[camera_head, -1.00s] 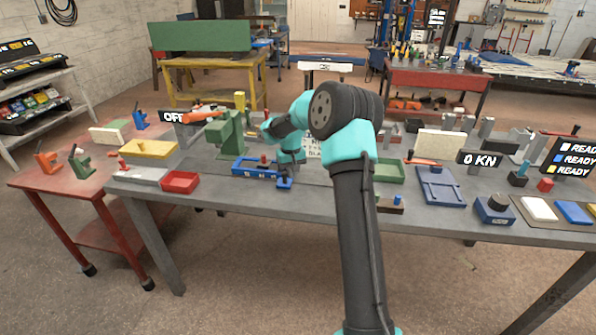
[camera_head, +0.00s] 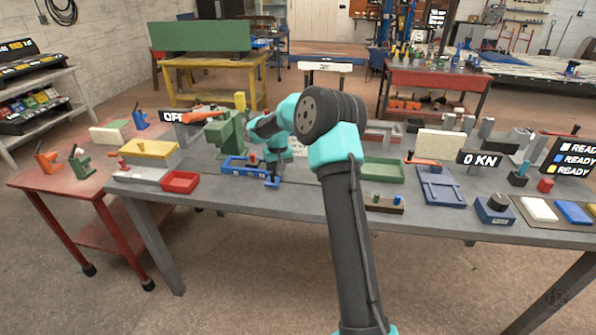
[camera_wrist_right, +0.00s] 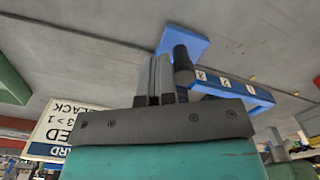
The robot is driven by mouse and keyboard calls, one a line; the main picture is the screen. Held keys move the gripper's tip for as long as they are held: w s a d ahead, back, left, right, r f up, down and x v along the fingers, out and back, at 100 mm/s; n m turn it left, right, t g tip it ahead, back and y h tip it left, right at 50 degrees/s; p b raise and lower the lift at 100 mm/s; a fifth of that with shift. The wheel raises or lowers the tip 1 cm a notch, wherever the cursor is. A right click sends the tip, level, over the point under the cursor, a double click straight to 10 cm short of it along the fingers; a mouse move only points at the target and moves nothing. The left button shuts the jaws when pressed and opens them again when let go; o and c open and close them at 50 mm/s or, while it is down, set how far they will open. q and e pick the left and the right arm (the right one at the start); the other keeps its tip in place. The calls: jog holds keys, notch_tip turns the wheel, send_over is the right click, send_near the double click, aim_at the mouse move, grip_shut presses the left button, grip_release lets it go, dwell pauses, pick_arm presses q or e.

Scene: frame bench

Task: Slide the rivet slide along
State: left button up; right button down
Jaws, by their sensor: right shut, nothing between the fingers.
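The rivet slide is a long blue piece (camera_head: 236,166) with white number marks, lying on the grey bench in front of the green press. A blue end block with an upright dark knob (camera_head: 271,181) is at its right end. In the right wrist view the numbered blue bar (camera_wrist_right: 232,88) and the dark knob (camera_wrist_right: 183,62) show just beyond the fingers. My right gripper (camera_wrist_right: 155,78) is shut and empty, with its fingertips close beside the knob; I cannot tell whether they touch it. In the head view my arm partly hides the fingertips. My left gripper is not in view.
A red bin (camera_head: 180,181) stands to the left of the slide, with some bare bench between them. The green press (camera_head: 225,135) stands behind it. A white sign (camera_wrist_right: 68,130) is near the gripper. A green tray (camera_head: 382,169) lies right of my arm.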

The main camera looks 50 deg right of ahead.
jog(key=shift+w+a, duration=1.25)
jog(key=shift+w, duration=0.6)
jog(key=shift+w+a, duration=1.2)
jog(key=shift+w, duration=0.65)
jog(key=shift+w+a, duration=1.25)
jog(key=shift+w, duration=0.6)
jog(key=shift+s, duration=0.1)
jog(key=shift+s+d, duration=0.1)
jog(key=shift+d, duration=0.05)
jog(key=shift+s+d, duration=0.3)
jog(key=shift+s, duration=0.15)
jog(key=shift+r, duration=0.15)
notch_tip(320, 180, up, 7)
